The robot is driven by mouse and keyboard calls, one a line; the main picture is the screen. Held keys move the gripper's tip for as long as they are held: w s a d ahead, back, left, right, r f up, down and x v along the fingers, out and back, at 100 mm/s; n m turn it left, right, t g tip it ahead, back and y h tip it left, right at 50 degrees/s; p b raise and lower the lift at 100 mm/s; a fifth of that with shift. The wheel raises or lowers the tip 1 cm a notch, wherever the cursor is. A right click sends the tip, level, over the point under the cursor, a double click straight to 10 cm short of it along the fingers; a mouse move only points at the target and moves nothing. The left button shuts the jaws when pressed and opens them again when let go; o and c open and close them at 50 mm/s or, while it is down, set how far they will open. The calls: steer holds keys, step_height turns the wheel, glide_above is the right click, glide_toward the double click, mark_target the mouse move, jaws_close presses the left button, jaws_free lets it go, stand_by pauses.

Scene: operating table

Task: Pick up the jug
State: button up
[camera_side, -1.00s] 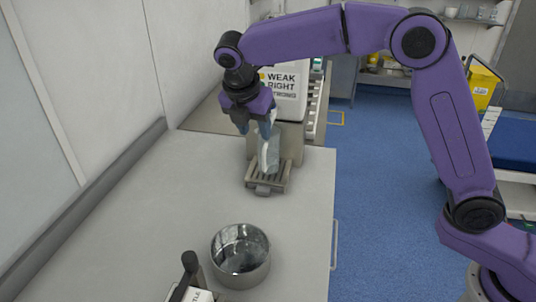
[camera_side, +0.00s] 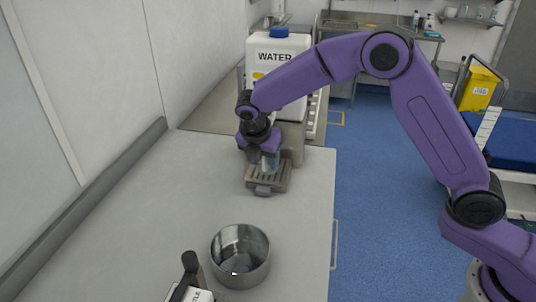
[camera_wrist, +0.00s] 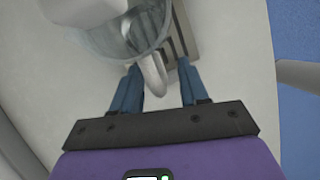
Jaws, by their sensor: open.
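The clear jug (camera_wrist: 100,42) stands on the slatted drip tray (camera_side: 266,176) of the water dispenser; it fills the top of the wrist view. Its pale curved handle (camera_wrist: 153,75) points toward my gripper. My gripper (camera_wrist: 160,68) is open, with one blue finger on each side of the handle and gaps visible between. In the side view my gripper (camera_side: 267,163) is low over the drip tray and hides most of the jug.
The white water dispenser (camera_side: 276,58) with a blue cap stands behind the tray. A round metal pot (camera_side: 240,256) sits at the front of the counter, with a black-handled item (camera_side: 190,275) left of it. The counter's left middle is clear.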

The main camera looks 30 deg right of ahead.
steer(key=shift+w+d+f, duration=0.1)
steer(key=shift+d+f, duration=0.05)
steer(key=shift+f, duration=0.25)
jaws_close()
steer(key=shift+r, duration=0.2)
